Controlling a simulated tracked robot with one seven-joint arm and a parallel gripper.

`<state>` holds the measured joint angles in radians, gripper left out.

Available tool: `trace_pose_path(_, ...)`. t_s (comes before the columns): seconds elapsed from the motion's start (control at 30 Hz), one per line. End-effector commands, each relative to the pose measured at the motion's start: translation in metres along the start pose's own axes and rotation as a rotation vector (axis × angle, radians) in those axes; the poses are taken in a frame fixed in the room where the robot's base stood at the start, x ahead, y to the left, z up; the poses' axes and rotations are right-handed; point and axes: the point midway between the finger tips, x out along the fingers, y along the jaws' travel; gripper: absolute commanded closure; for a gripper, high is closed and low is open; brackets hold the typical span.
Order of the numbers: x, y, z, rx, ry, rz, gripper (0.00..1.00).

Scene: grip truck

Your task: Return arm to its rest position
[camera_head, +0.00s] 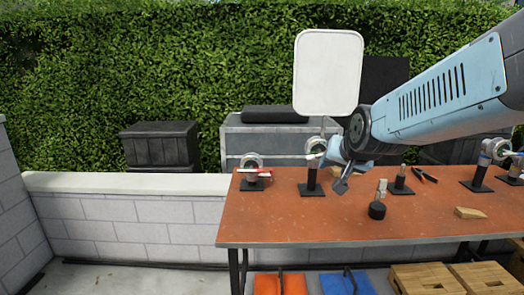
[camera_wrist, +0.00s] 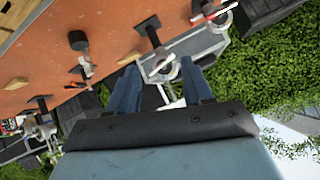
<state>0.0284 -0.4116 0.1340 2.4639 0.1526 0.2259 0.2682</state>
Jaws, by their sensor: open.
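My blue arm (camera_head: 440,95) reaches in from the right in the head view, above the orange-brown table (camera_head: 290,225). My gripper (camera_head: 338,172) hangs over the table's back part, near a small black stand (camera_head: 312,183). In the wrist view, my gripper (camera_wrist: 160,72) shows two blue fingers spread apart. Nothing is held between them. A ring-shaped metal piece (camera_wrist: 160,68) shows in the gap, beyond the fingertips; I cannot tell how far off it is.
A black-headed tool (camera_head: 377,210), pliers (camera_head: 424,175) and a wooden wedge (camera_head: 470,213) lie on the table. More stands, one at the left (camera_head: 253,180), line its back. Wooden crates (camera_head: 425,278) are below. A hedge (camera_head: 150,70) and low wall (camera_head: 120,215) stand behind and left.

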Motion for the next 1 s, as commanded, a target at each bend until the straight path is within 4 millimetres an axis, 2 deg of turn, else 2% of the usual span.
trace_pose_path(0.03,-0.016,0.006,0.006,-0.031,-0.025,0.013,0.49)
trace_pose_path(0.3,-0.091,0.048,0.054,-0.204,-0.216,0.09,0.49)
trace_pose_path(0.5,-0.128,0.07,0.082,-0.277,-0.32,0.12,0.49)
trace_pose_path(0.67,-0.138,0.077,0.091,-0.298,-0.353,0.128,0.49)
trace_pose_path(1.0,-0.138,0.077,0.091,-0.298,-0.353,0.128,0.49)
